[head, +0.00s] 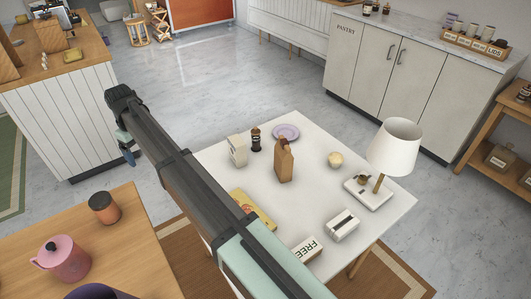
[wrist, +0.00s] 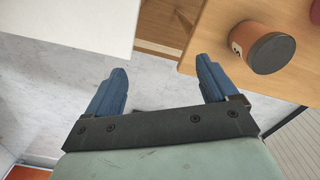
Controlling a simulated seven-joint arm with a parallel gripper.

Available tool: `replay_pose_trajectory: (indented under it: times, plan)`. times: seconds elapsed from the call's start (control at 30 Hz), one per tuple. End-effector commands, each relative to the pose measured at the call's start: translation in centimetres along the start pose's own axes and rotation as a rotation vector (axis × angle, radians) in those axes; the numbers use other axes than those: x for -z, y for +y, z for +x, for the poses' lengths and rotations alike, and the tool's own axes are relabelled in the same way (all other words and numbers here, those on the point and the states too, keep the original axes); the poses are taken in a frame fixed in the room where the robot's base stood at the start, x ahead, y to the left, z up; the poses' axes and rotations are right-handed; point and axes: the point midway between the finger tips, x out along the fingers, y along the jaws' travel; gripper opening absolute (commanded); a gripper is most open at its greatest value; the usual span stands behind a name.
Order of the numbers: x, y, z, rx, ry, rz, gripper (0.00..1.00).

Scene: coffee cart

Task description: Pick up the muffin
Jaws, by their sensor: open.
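My gripper (head: 128,157) is at the far left in the head view, over the floor between the wooden counter and the white table, well away from that item. In the wrist view my gripper (wrist: 162,78) has its blue fingers wide apart, with nothing between them. The muffin does not show in the wrist view.
The white table also holds a brown bag (head: 284,162), a dark bottle (head: 256,139), a purple plate (head: 286,132), a white carton (head: 237,150), a lamp (head: 395,147) and a white box (head: 343,226). My arm crosses over its left side. A wooden table (head: 130,235) holds a pink pot (head: 66,260).

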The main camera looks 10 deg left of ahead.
Motion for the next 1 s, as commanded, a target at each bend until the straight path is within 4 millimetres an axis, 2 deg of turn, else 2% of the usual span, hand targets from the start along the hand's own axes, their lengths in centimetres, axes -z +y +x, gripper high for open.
replay_pose_trajectory:
  times: [0.03,0.1,0.27,0.5,0.67,0.8,1.0]
  plan:
    - [-1.1,2.8,0.0,0.0,0.0,0.034,0.86]
    - [-2.5,6.0,0.0,0.0,0.001,0.076,0.86]
    - [-6.3,13.3,-0.1,-0.001,0.001,0.171,0.86]
    - [-13.6,23.2,-0.1,-0.002,0.003,0.314,0.86]
    - [-19.2,29.1,-0.1,-0.002,0.003,0.409,0.86]
    - [-24.6,33.5,-0.1,-0.003,0.004,0.492,0.86]
    - [-33.0,38.9,0.0,-0.004,0.005,0.611,0.86]
